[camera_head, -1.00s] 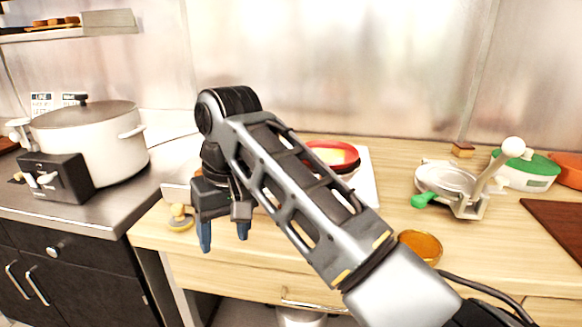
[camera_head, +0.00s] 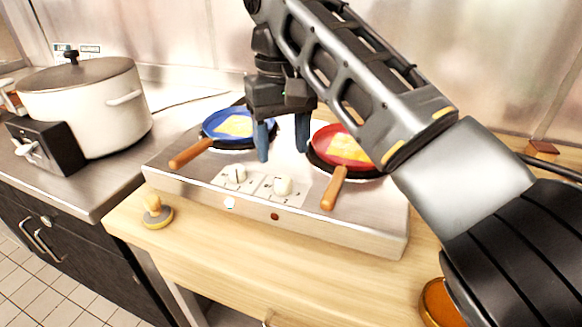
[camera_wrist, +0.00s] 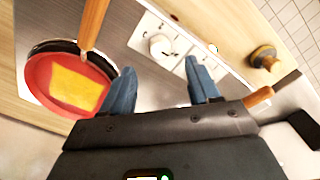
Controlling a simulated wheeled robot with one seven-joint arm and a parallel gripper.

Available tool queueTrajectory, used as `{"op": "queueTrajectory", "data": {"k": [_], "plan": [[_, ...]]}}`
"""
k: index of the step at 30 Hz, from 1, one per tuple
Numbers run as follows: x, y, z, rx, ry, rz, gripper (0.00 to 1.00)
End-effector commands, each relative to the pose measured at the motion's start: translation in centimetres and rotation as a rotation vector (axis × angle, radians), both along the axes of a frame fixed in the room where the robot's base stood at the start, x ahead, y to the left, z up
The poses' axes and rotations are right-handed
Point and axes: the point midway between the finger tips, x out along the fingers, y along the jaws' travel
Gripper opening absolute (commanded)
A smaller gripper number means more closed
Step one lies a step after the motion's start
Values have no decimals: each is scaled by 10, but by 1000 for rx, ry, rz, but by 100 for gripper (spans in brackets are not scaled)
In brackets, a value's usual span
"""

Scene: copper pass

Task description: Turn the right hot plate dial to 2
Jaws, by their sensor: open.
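The hot plate (camera_head: 378,225) is a wide metal unit on the wooden counter. Its front panel has two white dials. The right dial (camera_head: 280,186) sits on a marked white plate, and the left dial (camera_head: 234,175) is beside it. A small light under the left dial is lit white; the one under the right dial is dark red. My gripper (camera_head: 283,150) points down, open and empty, above the hot plate between the pans and behind the dials. In the wrist view the right dial (camera_wrist: 161,46) shows beyond and between the blue fingertips, apart from them. I cannot read its setting.
A blue pan (camera_head: 226,124) and a red pan (camera_head: 343,146), both with yellow food, stand on the hot plate, wooden handles jutting forward. A wooden-knobbed press (camera_head: 157,211) lies left of it. A large pot (camera_head: 84,107) stands further left. An amber bowl (camera_head: 440,302) is at lower right.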

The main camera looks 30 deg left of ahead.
Motion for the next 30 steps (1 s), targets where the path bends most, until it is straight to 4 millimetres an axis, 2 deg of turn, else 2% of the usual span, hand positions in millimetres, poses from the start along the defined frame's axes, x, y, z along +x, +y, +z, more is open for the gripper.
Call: {"op": "queueTrajectory", "data": {"k": [3,13,25,30], "plan": [[-1,0,-22,-1,4,1,61],[0,-1,-62,-1,1,0,61],[0,-1,-70,0,0,0,60],[0,0,-69,0,0,0,43]]}}
